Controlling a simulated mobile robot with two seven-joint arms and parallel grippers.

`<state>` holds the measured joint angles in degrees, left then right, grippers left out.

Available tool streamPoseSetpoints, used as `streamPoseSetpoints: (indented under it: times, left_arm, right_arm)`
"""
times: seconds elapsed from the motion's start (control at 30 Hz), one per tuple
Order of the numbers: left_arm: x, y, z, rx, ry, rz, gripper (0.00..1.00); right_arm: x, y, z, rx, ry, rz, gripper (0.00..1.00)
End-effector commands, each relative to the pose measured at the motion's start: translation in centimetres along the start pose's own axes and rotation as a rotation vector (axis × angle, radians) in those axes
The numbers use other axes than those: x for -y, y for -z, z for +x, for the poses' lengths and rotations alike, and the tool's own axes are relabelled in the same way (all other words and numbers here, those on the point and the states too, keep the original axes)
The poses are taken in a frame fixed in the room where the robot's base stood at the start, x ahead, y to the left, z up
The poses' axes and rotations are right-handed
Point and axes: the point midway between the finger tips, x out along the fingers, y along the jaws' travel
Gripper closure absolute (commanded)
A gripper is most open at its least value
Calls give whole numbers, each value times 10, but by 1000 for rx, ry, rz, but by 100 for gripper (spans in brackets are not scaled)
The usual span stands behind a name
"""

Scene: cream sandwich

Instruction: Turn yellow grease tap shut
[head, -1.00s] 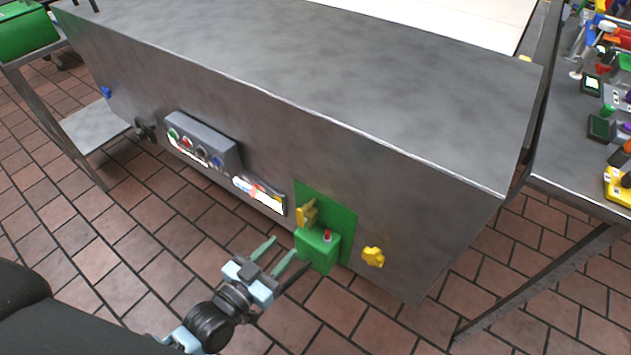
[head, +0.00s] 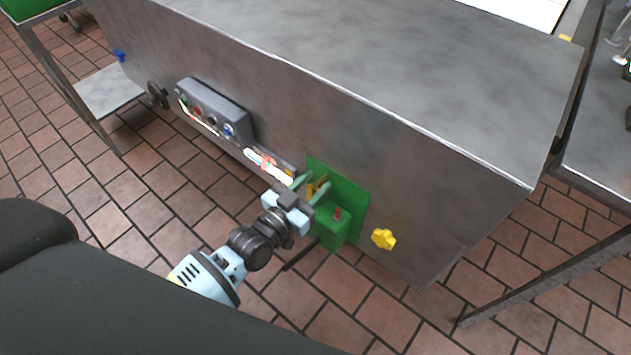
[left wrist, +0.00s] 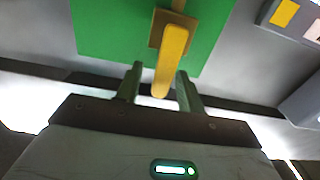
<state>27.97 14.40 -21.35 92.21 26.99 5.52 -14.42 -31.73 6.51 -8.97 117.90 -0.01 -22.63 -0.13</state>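The yellow grease tap (head: 318,187) is on a green plate (head: 350,193) on the front of the metal counter. In the head view it is partly hidden by my left gripper (head: 313,186). In the left wrist view its yellow lever (left wrist: 172,55) points towards the gripper, and its tip shows between the two fingers. My left gripper (left wrist: 160,72) is open, one finger on each side of the lever. I see a gap on both sides and no clear contact. My right gripper is not in view.
A green box (head: 333,230) with a red button sits just below the tap. A yellow knob (head: 383,239) is to its right. A grey control box (head: 215,110) with coloured buttons is to the left. The tiled floor in front is clear.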

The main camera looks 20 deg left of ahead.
Motion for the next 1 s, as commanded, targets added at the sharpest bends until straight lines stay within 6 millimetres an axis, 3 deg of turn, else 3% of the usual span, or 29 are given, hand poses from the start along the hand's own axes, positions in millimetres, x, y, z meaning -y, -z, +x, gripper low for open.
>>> streamPoseSetpoints:
  times: [0.4, 0.7, 1.0]
  left_arm:
    - [0, 0, 9, 0, 0, -1, 62]
    - [0, 0, 9, 0, 0, -1, 100]
    - [-2, 0, 9, 0, 0, 22, 100]
  right_arm:
    - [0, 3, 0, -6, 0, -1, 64]
    - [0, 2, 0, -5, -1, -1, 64]
    - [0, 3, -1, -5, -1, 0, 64]
